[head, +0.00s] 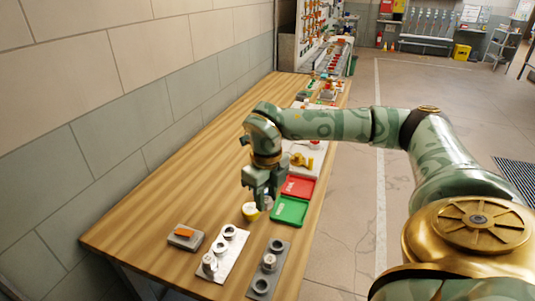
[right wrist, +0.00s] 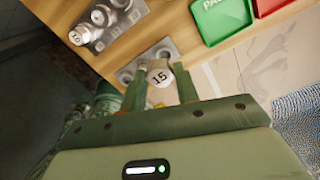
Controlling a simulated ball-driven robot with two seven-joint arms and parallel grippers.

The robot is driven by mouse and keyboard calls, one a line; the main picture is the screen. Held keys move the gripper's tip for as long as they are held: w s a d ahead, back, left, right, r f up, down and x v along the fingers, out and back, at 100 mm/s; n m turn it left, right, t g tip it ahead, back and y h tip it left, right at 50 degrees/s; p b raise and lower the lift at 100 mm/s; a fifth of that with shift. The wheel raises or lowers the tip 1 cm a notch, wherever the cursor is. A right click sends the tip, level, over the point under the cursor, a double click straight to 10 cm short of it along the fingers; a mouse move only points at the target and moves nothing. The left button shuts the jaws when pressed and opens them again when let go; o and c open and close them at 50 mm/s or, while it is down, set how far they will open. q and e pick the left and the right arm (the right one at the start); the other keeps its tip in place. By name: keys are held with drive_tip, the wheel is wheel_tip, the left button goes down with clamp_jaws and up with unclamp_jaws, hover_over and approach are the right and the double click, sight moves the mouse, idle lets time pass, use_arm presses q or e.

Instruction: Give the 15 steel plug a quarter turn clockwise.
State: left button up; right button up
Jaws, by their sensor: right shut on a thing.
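The steel plug marked 15 (right wrist: 160,76) sits between the fingertips of my right gripper (right wrist: 163,80) in the right wrist view. My right gripper is shut on it. In the head view the right gripper (head: 262,203) points down, and the fingers appear beyond the two socket plates, apart from them in the picture. The dark plate (head: 280,261) lies near the bench's right edge and bears round sockets and a steel piece. It shows partly behind the plug in the wrist view (right wrist: 141,62). The plug's lower end is hidden. My left gripper is not in view.
A pale plate (head: 234,252) with several round parts and a grey block with an orange top (head: 186,237) lie to the left. A yellow round thing (head: 250,211) is close to the gripper. Green (head: 290,210) and red (head: 298,187) trays lie beyond.

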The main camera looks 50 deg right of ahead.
drive_tip(key=shift+w+a+f+b, duration=0.5)
drive_tip(key=shift+w+a+f, duration=0.5)
drive_tip(key=shift+a+f, duration=0.45)
drive_tip(key=shift+w+a+f+b, duration=0.5)
drive_tip(key=shift+w+a+f, duration=0.45)
drive_tip(key=shift+a+f, duration=0.45)
drive_tip(key=shift+w+a+f+b, duration=0.5)
drive_tip(key=shift+w+a+f, duration=0.6)
drive_tip(key=shift+a, duration=0.5)
drive_tip(key=shift+s+f, duration=0.1)
drive_tip(key=n+p, duration=0.2)
drive_tip(key=shift+r+n, duration=0.2)
drive_tip(key=shift+n, duration=0.2)
drive_tip(key=n+p, duration=0.2)
drive_tip(key=n, duration=0.2)
drive_tip(key=shift+f+n+p, duration=0.1)
drive_tip(key=shift+n+p, duration=0.45)
drive_tip(key=shift+n, duration=0.45)
drive_tip(key=shift+f, duration=0.1)
drive_tip(key=shift+a+f, duration=0.1)
